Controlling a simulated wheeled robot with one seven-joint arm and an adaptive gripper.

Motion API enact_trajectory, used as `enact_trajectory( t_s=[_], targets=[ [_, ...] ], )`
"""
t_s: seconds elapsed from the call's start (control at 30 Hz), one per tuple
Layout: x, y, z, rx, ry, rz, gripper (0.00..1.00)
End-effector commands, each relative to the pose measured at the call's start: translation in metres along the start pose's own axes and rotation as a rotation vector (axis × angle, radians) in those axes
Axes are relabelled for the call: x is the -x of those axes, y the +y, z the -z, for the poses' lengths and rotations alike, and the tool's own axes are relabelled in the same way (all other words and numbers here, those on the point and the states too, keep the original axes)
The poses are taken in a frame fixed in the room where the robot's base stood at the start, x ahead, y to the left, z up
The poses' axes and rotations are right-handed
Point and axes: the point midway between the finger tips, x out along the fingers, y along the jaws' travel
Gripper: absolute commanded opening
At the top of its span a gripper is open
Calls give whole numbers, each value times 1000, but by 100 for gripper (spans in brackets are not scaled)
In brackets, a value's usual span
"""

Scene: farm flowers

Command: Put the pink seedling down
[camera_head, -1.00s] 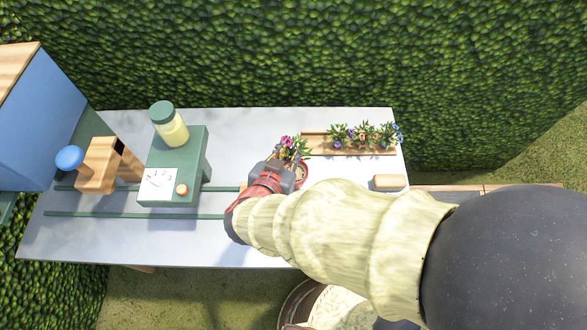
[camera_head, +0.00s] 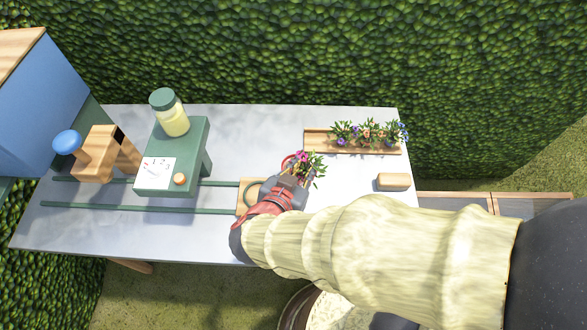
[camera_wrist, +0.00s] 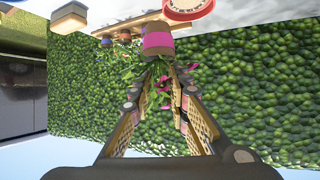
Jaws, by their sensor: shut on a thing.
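The pink seedling (camera_head: 308,162), a leafy plant with pink flowers, is at my gripper (camera_head: 297,179) over the middle of the table (camera_head: 345,185). In the wrist view its pot with a pink band (camera_wrist: 158,40) shows, and my gripper's fingers (camera_wrist: 160,85) close around the leaves and stem below it. The pot looks held above the tabletop, though the exact height cannot be told. In the head view the pot is hidden behind my gripper.
A red-rimmed round thing (camera_wrist: 187,8) lies close by. A wooden tray (camera_head: 318,149) with several seedlings stands at the back right. A wooden block (camera_head: 394,182) lies at the right edge. A wooden carriage (camera_head: 243,197) sits on green rails at left. Table is clear between gripper and block.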

Motion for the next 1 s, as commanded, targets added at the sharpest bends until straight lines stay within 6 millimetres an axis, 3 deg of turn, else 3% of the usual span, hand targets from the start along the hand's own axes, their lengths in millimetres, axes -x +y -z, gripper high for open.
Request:
enact_trajectory(
  t_s=[0.1, 0.33, 0.63, 0.9, 1.0],
  targets=[
    [-26, -19, -5, -2, 1, -4, 0],
    [-62, -40, -28, 1, 1, -1, 0],
    [-77, -51, -35, 0, 0, 1, 0],
    [-95, -53, -63, 0, 0, 2, 0],
    [-96, -53, -65, 0, 0, 2, 0]
  ],
)
